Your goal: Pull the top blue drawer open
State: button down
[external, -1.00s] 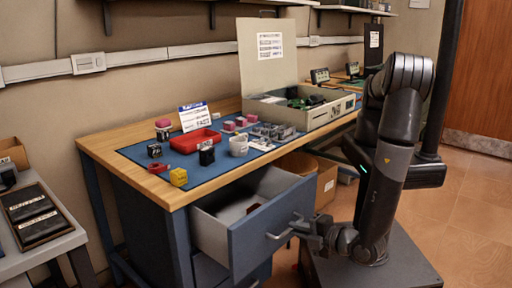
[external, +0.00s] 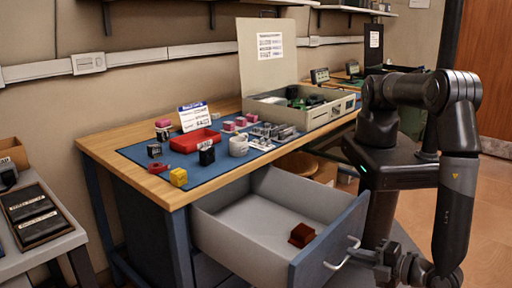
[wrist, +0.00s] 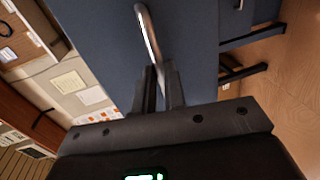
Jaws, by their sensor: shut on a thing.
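The top blue drawer (external: 322,248) of the workbench is pulled well out, and its grey interior shows with a small dark red block (external: 302,235) inside. Its metal bar handle (external: 343,254) is on the blue front face. My gripper (external: 376,257) is at the handle, shut on it. In the wrist view, the two fingers of my gripper (wrist: 160,85) close around the lower end of the handle (wrist: 147,32), in front of the blue drawer front (wrist: 190,45).
The wooden workbench top (external: 140,170) carries a red tray (external: 195,141), a white mug (external: 239,146), a yellow block (external: 178,177) and an open case (external: 315,113). Open floor (external: 494,208) lies to the right.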

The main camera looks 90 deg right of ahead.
dwell(0.3)
jog(key=c, duration=1.5)
grip_release()
jog(key=v, duration=1.1)
